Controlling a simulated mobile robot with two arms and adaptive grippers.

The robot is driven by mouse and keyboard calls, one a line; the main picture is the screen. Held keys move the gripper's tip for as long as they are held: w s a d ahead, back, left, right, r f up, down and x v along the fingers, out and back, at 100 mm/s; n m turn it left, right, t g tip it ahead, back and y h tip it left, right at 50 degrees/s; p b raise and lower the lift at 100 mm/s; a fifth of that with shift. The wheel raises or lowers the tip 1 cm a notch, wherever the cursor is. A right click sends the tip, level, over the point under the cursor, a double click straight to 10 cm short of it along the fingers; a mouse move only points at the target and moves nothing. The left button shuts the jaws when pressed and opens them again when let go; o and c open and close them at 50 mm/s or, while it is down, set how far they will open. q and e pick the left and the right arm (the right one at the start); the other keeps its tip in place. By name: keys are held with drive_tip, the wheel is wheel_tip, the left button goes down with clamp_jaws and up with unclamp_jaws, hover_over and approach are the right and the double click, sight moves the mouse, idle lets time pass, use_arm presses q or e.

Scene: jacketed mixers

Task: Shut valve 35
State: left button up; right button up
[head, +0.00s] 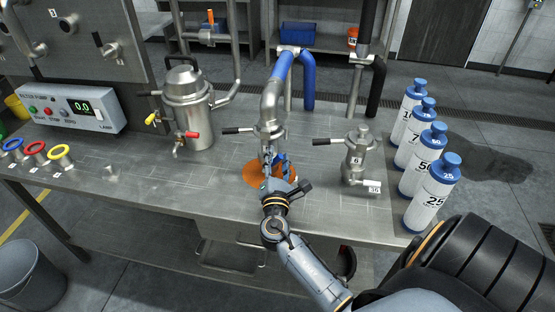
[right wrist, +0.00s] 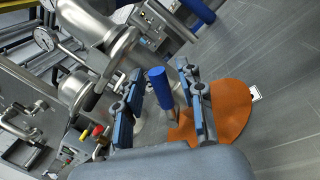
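My right gripper (head: 278,165) is low at the front of the middle steel valve body (head: 269,130), above an orange puddle (head: 256,175). In the right wrist view, my right gripper (right wrist: 160,105) is open. A blue cylindrical handle (right wrist: 158,82) on a metal stem stands between its fingers, with gaps on both sides. The orange puddle (right wrist: 232,108) lies beyond. A second steel valve body (head: 357,155) stands to the right, with a white tag (head: 374,187) at its foot. I cannot read a 35 on either valve. My left gripper is not in view.
A steel jacketed vessel (head: 188,105) with red and yellow handles stands left of the middle valve. Several white bottles (head: 432,190) with blue caps line the bench's right end. A control box (head: 75,108) is at left. The bench front (head: 170,200) is mostly clear.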

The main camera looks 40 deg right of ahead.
drive_tip(key=v, duration=1.2)
